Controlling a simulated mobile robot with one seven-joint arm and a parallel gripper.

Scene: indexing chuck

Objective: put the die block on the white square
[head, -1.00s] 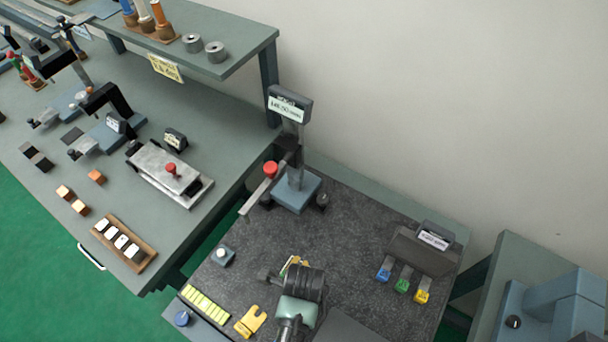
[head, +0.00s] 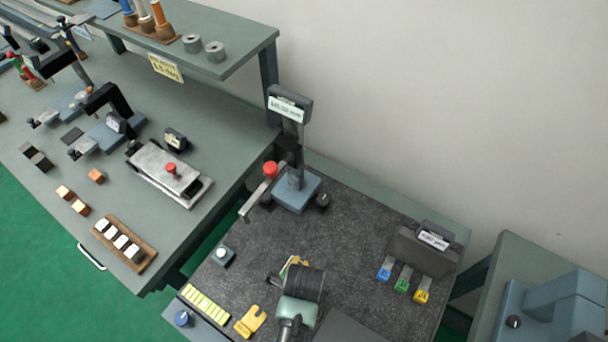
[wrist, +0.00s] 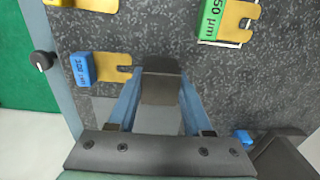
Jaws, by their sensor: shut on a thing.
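In the wrist view, my gripper (wrist: 161,80) is shut on a dark grey block (wrist: 160,92), which I take for the die block; it sits between the fingertips above the speckled dark plate. A thin white outline (wrist: 222,43), which may be the white square, shows up and to the right, apart from the held block. A green block marked 50 µm with a yellow fork (wrist: 234,15) lies over it and hides most of it. In the head view, my gripper (head: 274,281) is over the plate's front part, and the held block cannot be made out.
A blue block with a yellow fork (wrist: 112,68) lies left of my fingers. In the head view, a gauge stand (head: 295,190) with a red knob stands at the back left, and a dark holder with coloured tabs (head: 422,248) at the right. The plate's middle is clear.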

